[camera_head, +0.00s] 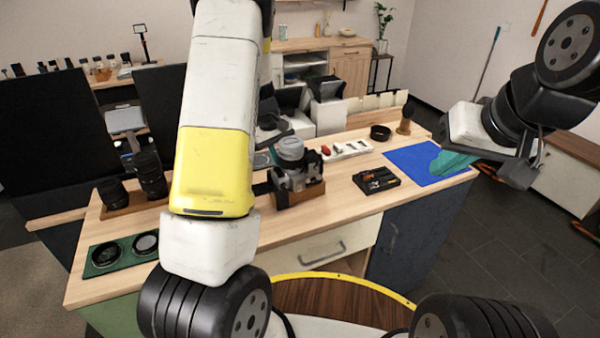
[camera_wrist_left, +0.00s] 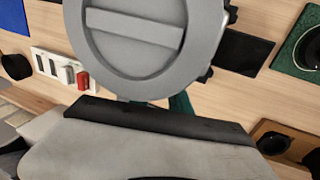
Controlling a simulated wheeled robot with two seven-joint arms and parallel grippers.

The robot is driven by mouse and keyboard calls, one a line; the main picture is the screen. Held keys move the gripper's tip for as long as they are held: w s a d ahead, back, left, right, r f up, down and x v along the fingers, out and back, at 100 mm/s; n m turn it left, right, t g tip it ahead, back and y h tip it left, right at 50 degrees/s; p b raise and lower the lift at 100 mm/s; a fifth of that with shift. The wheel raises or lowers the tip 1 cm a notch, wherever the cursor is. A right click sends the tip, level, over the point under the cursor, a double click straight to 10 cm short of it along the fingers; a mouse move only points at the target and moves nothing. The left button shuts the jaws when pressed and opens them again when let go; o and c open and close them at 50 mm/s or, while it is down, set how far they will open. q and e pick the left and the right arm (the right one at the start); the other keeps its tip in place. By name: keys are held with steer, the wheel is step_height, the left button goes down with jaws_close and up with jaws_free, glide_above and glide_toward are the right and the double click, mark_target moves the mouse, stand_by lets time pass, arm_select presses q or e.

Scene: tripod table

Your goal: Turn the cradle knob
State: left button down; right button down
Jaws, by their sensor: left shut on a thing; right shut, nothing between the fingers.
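The camera (camera_head: 290,172) stands in a wooden cradle (camera_head: 302,194) on the bench, its lens pointing up. A round grey disc with a bar across it (camera_wrist_left: 140,35) fills the top of the left wrist view and looks like the lens front from above. My left gripper (camera_wrist_left: 165,104) shows only bits of teal finger below that disc. It is shut, seemingly on the cradle knob, but the knob and the contact are hidden. In the head view my left arm covers the area left of the cradle. My right gripper (camera_head: 455,163) is shut and empty, over the blue mat.
The blue mat (camera_head: 410,155), a black tray (camera_head: 376,182) and a white tray (camera_head: 348,151) lie right of the cradle. Lenses (camera_head: 150,174) on a wooden stand and a green tray (camera_head: 120,253) are at left. Bare wood lies in front of the cradle.

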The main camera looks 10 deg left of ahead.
arm_select(q)
steer(key=g+y, duration=0.1)
steer(key=y, duration=0.1)
steer(key=g+y, duration=0.2)
steer(key=y, duration=0.1)
steer(key=d+g+y, duration=0.1)
steer(key=g+y, duration=0.1)
steer(key=shift+w+f+y, duration=0.1)
steer(key=shift+w+y, duration=0.3)
steer(key=c, duration=1.4)
jaws_free()
steer(key=shift+o, duration=0.2)
steer(key=shift+d, duration=0.15)
steer(key=v, duration=0.5)
